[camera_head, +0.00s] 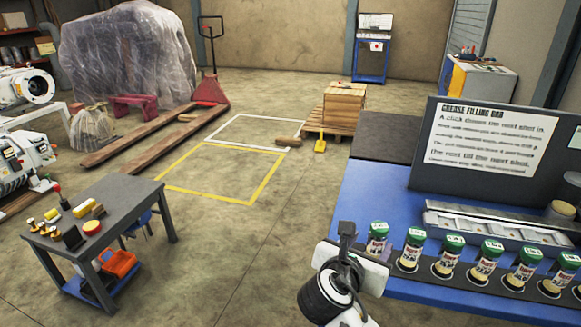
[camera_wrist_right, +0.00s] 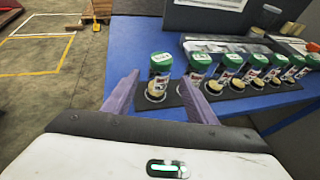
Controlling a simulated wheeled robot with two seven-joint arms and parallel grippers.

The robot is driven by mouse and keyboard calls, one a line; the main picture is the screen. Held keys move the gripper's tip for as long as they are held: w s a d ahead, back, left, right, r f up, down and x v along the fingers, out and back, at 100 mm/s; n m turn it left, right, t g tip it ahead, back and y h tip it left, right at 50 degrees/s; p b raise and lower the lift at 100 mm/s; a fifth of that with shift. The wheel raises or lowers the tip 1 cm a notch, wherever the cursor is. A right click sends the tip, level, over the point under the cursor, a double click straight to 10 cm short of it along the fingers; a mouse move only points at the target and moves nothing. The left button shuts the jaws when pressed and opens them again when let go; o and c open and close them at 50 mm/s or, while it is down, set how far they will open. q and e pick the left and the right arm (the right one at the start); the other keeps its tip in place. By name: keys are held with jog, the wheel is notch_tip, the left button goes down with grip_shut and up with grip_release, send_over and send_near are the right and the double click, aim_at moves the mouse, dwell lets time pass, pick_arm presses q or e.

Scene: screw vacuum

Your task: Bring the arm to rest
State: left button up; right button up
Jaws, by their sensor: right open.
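My right gripper (camera_head: 348,240) is at the lower middle of the head view, at the near left edge of the blue bench (camera_head: 375,200). In the right wrist view its two fingers (camera_wrist_right: 159,78) stand apart, with nothing held between them. The first green-capped jar (camera_head: 377,236) of a row stands just beyond the fingers and shows between them in the wrist view (camera_wrist_right: 160,66). I cannot tell how close the fingers are to it. My left gripper is not in view.
Several more green-capped jars (camera_head: 450,257) run to the right, in front of a slotted metal tray (camera_head: 500,228). A sign panel (camera_head: 425,150) stands behind. A dark table (camera_head: 120,207) with small items is at left. Open floor (camera_head: 250,235) lies between.

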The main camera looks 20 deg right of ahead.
jog(key=s+a+f+m+g+y, duration=0.1)
jog(key=s+f+m+g+y, duration=0.15)
jog(key=s+f+m, duration=0.45)
jog(key=s+a+f+m+g+y, duration=0.1)
jog(key=s+a+f+m+y, duration=0.15)
jog(key=s+m, duration=0.4)
jog(key=s+a+f+m+g+y, duration=0.1)
jog(key=s+a+f+m+y, duration=0.15)
jog(key=s+m, duration=0.35)
jog(key=s+a+f+m+g+y, duration=0.1)
jog(key=s+f+m+y, duration=0.15)
jog(key=s+m, duration=0.4)
jog(key=w+a+f+n+t+y, duration=0.1)
jog(key=a+f+t, duration=0.3)
jog(key=f, duration=0.8)
jog(key=shift+w+a+n+y, duration=0.3)
jog(key=shift+w+a+y, duration=0.3)
jog(key=shift+w, duration=0.15)
jog(key=shift+t, duration=0.25)
